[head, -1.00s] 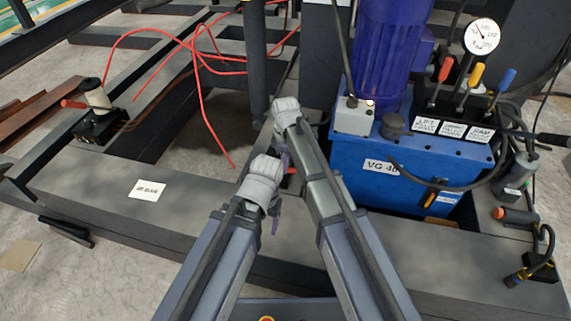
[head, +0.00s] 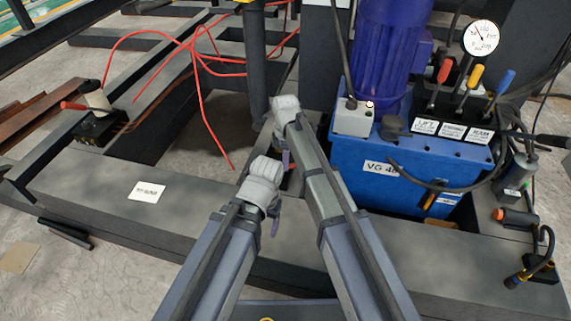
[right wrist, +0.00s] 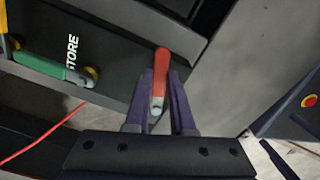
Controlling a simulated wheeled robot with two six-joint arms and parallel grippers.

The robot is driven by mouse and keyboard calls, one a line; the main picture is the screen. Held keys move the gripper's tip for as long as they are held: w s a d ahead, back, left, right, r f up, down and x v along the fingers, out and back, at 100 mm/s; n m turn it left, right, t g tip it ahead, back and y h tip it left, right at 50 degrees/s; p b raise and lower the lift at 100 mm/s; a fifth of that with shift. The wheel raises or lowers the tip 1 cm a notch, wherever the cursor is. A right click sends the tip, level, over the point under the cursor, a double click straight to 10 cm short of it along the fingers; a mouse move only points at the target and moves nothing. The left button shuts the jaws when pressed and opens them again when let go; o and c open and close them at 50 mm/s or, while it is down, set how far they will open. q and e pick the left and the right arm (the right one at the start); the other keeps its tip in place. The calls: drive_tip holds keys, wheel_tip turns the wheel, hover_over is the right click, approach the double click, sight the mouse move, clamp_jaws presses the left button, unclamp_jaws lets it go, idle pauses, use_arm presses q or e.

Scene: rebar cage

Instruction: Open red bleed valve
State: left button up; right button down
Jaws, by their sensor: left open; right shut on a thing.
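The red bleed valve handle (right wrist: 161,65) stands up between the two dark purple fingers of my right gripper (right wrist: 158,98) in the right wrist view.
A green-handled valve (right wrist: 42,66) and a yellow handle (right wrist: 6,46) lie to the left in the right wrist view, near a "STORE" label. A blue hydraulic unit (head: 345,158) stands right of my arms. Red hoses (head: 204,118) hang at the back left.

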drive_tip(key=n, duration=0.1)
drive_tip(key=w+n, duration=0.2)
drive_tip(key=shift+a+n, duration=0.25)
drive_tip(key=shift+n, duration=0.15)
drive_tip(key=n, duration=0.1)
drive_tip(key=w+a+n, duration=0.1)
drive_tip(key=n, duration=0.1)
drive_tip(key=shift+w+n, duration=0.15)
drive_tip(key=shift+n, duration=0.15)
drive_tip(key=n, duration=0.1)
drive_tip(key=w+a+n, duration=0.1)
drive_tip(key=n, duration=0.1)
drive_tip(key=shift+a, duration=0.1)
drive_tip(key=shift+w+a+n, duration=0.15)
drive_tip(key=shift+a+n, duration=0.2)
drive_tip(key=shift+n, duration=0.55)
drive_tip(key=shift+w+a+n, duration=0.1)
drive_tip(key=shift+a+n, duration=0.25)
drive_tip(key=shift+n, duration=0.55)
drive_tip(key=c, duration=0.8)
unclamp_jaws()
use_arm(q)
drive_tip(key=shift+r, duration=0.15)
use_arm(e)
drive_tip(key=shift+o, duration=0.2)
drive_tip(key=shift+r, duration=0.15)
